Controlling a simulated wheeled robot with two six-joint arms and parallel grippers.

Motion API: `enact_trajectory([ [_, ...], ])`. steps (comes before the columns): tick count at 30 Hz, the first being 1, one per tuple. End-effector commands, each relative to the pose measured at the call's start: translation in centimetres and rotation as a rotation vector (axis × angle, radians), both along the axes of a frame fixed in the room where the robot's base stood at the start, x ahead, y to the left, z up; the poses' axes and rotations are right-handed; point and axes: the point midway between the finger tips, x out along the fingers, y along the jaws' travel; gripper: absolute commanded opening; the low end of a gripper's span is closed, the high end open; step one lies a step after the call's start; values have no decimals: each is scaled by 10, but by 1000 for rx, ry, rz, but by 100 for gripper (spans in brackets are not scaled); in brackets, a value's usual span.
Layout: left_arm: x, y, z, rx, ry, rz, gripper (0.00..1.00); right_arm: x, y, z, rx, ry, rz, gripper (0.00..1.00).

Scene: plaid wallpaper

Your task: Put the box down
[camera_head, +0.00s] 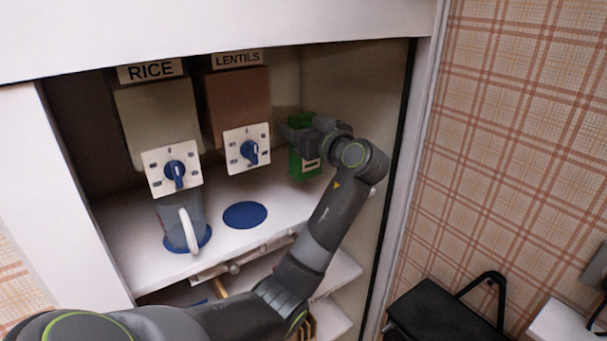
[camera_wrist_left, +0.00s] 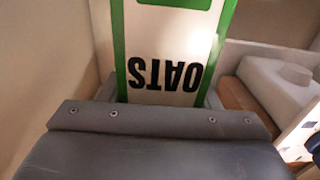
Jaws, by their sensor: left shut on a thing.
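A green box (camera_head: 304,165) is at the right end of the cupboard shelf (camera_head: 285,204), near the side wall. In the left wrist view the box (camera_wrist_left: 167,32) shows a white label with OATS upside down and green edges. My left gripper (camera_head: 300,130) is shut on the upper part of the box, which looks upright. The fingertips are hidden in both views. The bottom of the box is at or just above the shelf; I cannot tell if it touches. My right gripper is not in view.
A RICE dispenser (camera_head: 148,112) and a LENTILS dispenser (camera_head: 238,100) with blue knobs stand left of the box. A clear jug (camera_head: 180,222) sits under RICE; an empty blue disc (camera_head: 245,215) lies under LENTILS. A black stool (camera_head: 440,312) is outside, lower right.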

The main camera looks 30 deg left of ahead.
Motion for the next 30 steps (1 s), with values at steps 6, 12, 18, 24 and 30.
enact_trajectory([
  [6,0,0,-29,1,1,-2,23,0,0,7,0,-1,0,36],
  [12,0,0,-55,1,3,-2,23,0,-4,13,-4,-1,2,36],
  [18,0,-1,-69,1,-3,-4,23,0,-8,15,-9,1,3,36],
  [24,0,0,-69,2,-3,-4,23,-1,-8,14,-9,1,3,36],
  [30,0,0,-71,1,0,-4,72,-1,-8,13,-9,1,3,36],
])
